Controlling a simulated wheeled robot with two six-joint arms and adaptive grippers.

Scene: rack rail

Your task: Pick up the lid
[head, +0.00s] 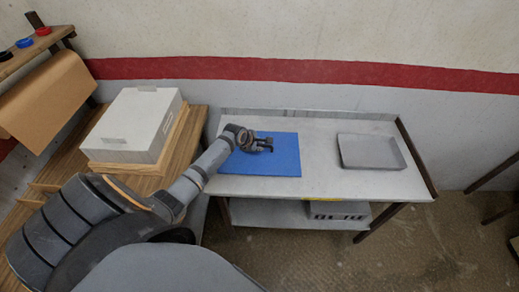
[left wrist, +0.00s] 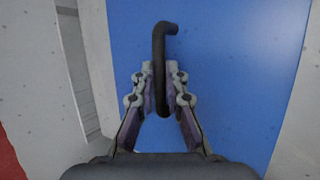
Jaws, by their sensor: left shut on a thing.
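My left gripper (head: 264,146) is low over the blue mat (head: 282,164) on the grey bench. In the left wrist view its fingers (left wrist: 162,92) are closed around a dark, bent rod (left wrist: 160,50), whose far end hooks to the right. The rod passes between both fingers, with the blue surface (left wrist: 235,70) behind it. Whether it touches the mat, I cannot tell. No part is clearly a lid. A white box (head: 137,122) at left has a flat top, and I cannot tell whether that lifts off. My right gripper is out of view.
A shallow grey tray (head: 371,151) lies at the right of the bench (head: 318,185). A wooden table (head: 179,180) at left carries the white box on a wooden base (head: 110,167). A grey unit (head: 338,211) sits on the lower shelf. The bench is clear between mat and tray.

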